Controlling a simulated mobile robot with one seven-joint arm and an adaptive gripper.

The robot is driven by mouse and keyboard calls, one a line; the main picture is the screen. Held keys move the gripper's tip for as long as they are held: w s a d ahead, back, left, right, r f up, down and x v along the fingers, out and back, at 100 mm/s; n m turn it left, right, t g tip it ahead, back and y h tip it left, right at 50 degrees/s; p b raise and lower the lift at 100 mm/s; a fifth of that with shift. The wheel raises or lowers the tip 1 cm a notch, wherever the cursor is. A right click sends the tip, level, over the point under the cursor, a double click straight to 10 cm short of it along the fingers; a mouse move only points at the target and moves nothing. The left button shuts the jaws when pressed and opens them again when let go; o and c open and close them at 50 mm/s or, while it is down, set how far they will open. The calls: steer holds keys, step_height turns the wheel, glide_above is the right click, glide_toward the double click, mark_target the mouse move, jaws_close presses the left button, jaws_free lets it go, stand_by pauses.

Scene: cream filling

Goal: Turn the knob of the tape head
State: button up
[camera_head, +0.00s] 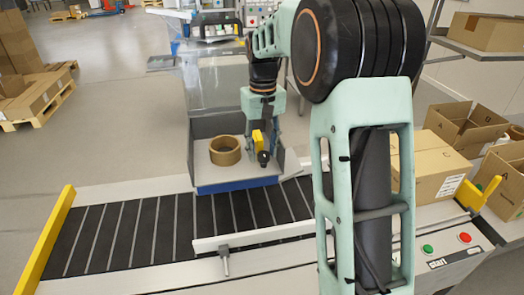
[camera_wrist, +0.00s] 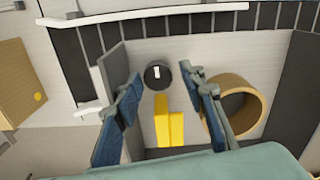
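The tape head (camera_head: 236,188) is a grey housing with a blue lower edge above the conveyor. In it are a brown tape roll (camera_head: 225,151), a yellow lever-like part (camera_head: 258,140) and a round black knob (camera_head: 263,159). In the wrist view the knob (camera_wrist: 158,76) has a white mark pointing roughly upright, and the yellow part (camera_wrist: 165,122) lies just below it. My gripper (camera_head: 264,128) is above these parts, pointing down. In the wrist view its blue-padded fingers (camera_wrist: 164,80) are open, apart on either side of the knob and yellow part, holding nothing. The right finger overlaps the tape roll (camera_wrist: 238,105).
The dark roller conveyor (camera_head: 150,235) runs below the tape head, with a white side rail (camera_head: 260,236). A closed cardboard box (camera_head: 432,165) and open boxes stand at right. Green and red buttons (camera_head: 464,238) are at lower right. A clear panel (camera_head: 215,90) stands behind the tape roll.

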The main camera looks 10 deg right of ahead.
mark_target(263, 153)
step_height(263, 153, up, 8)
steer(key=shift+f, duration=0.25)
